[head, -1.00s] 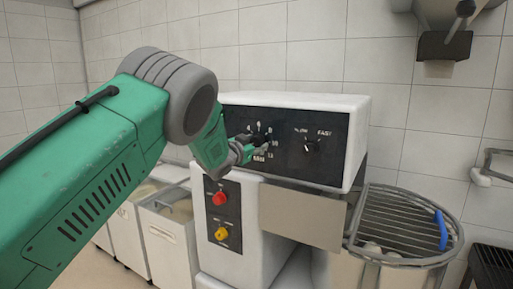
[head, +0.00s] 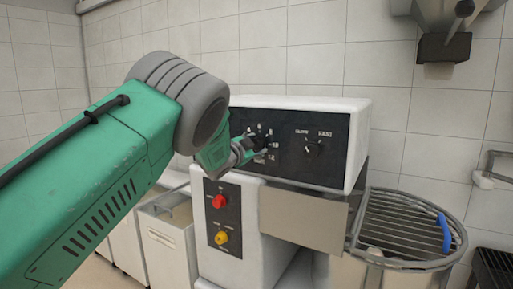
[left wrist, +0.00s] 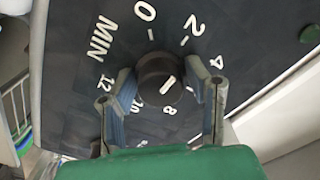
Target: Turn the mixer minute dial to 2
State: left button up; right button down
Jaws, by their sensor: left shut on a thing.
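The mixer minute dial (left wrist: 158,78) is a round black knob with a white pointer line, on a black panel marked MIN with numbers around it. In the head view my left gripper (head: 252,145) is at the panel's left part and partly hides the dial. My right gripper is not in view.
A SLOW/FAST selector knob (head: 312,150) sits right of the dial. A red button (head: 219,201) and a yellow knob (head: 221,238) are on the panel below. A bowl with a wire guard (head: 405,225) stands at the right, white bins (head: 168,240) at the left.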

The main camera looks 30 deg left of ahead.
pick_arm(q)
jog(key=shift+f, duration=0.15)
jog(key=o, duration=1)
jog(key=shift+s, duration=0.1)
jog(key=s, duration=1.1)
jog(key=shift+s+a, duration=0.15)
jog(key=shift+s, duration=0.2)
